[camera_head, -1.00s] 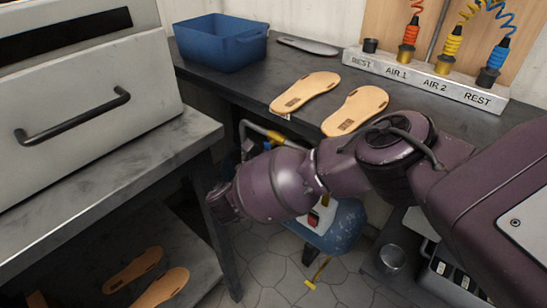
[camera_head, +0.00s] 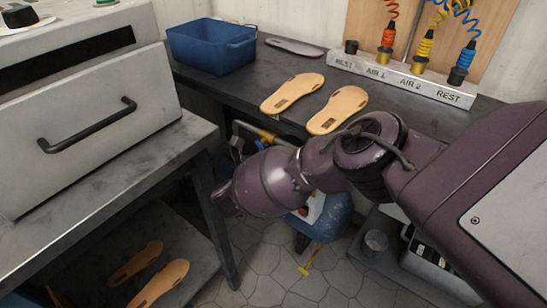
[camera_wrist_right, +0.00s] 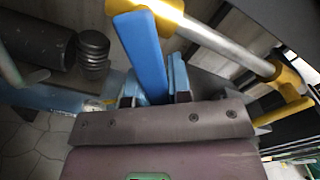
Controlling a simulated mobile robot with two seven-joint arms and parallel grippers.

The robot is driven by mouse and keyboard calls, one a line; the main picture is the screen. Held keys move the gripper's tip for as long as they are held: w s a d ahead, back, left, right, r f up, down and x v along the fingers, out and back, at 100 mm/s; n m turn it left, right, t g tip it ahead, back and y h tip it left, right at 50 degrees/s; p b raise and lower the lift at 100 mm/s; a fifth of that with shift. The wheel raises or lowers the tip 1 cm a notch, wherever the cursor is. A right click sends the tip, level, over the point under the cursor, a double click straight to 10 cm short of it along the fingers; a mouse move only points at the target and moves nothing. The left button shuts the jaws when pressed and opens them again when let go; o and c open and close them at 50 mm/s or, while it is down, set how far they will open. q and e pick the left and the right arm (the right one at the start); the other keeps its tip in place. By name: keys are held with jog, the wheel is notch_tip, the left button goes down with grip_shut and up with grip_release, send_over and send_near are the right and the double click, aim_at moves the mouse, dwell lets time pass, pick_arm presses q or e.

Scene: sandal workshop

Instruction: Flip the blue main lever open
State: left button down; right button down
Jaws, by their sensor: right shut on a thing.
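The blue lever (camera_wrist_right: 143,50) shows in the right wrist view as a flat blue bar pointing up and away from my right gripper (camera_wrist_right: 155,98). The gripper is shut on the lever near its lower part, with a dark fingertip on each side. A second blue piece (camera_wrist_right: 178,75) lies just right of the lever. In the head view my right arm reaches in from the right and hides the gripper and most of the lever's fitting beneath the bench. My left gripper is not in view.
A metal pipe with yellow fittings (camera_wrist_right: 225,45) runs close to the lever, and a dark cylinder (camera_wrist_right: 35,40) is at left. The bench (camera_head: 300,72) holds sandal soles (camera_head: 292,92) and a blue bin (camera_head: 212,46). A blue tank (camera_head: 328,218) stands below.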

jog(key=shift+f, duration=0.2)
jog(key=c, duration=1)
grip_release()
jog(key=shift+r, duration=0.1)
jog(key=shift+c, duration=0.2)
jog(key=p+v, duration=0.1)
jog(key=v, duration=0.9)
jog(key=shift+s+a+p, duration=0.2)
jog(key=shift+s+p, duration=0.15)
jog(key=shift+p, duration=0.05)
